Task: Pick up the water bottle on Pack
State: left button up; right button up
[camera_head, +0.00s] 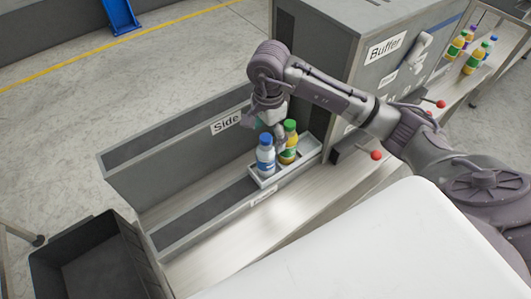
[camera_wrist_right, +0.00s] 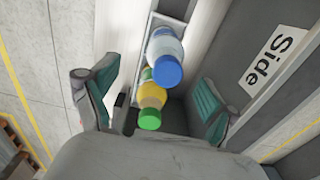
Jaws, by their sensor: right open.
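The water bottle (camera_head: 265,157), with a blue cap and blue label, stands upright in a small grey tray (camera_head: 266,184) on the conveyor. Beside it in the tray stands a yellow juice bottle (camera_head: 289,150) with a green cap. In the wrist view the blue-capped bottle (camera_wrist_right: 165,58) is farther up the picture, and the green-capped bottle (camera_wrist_right: 151,103) is lower, between the finger pads. My right gripper (camera_wrist_right: 153,100) is open and empty, just above and behind the bottles in the head view. My left gripper is not in view.
A wall marked "Side" (camera_head: 226,121) stands behind the tray. A grey machine marked "Buffer" (camera_head: 385,48) stands to the right, with several bottles (camera_head: 470,55) beyond it. Red-knobbed levers (camera_head: 376,155) stick out near my arm. A dark crate (camera_head: 95,260) sits at lower left.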

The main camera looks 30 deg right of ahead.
aim_at(266, 150)
notch_tip(266, 150, down, 2)
jog(key=shift+w+f, duration=0.1)
jog(key=shift+w, duration=0.05)
jog(key=shift+w+a+f+p, duration=0.1)
jog(key=shift+a+f+p, duration=0.1)
jog(key=shift+f+p, duration=0.95)
notch_tip(266, 150, down, 2)
jog(key=shift+f+p, duration=0.15)
jog(key=shift+p, duration=0.4)
jog(key=shift+f, duration=0.3)
jog(key=shift+w+f, duration=0.1)
jog(key=shift+f, duration=0.05)
jog(key=shift+c, duration=0.2)
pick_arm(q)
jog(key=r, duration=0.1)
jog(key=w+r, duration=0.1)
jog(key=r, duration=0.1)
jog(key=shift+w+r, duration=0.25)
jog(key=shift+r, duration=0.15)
pick_arm(e)
jog(key=c, duration=1.4)
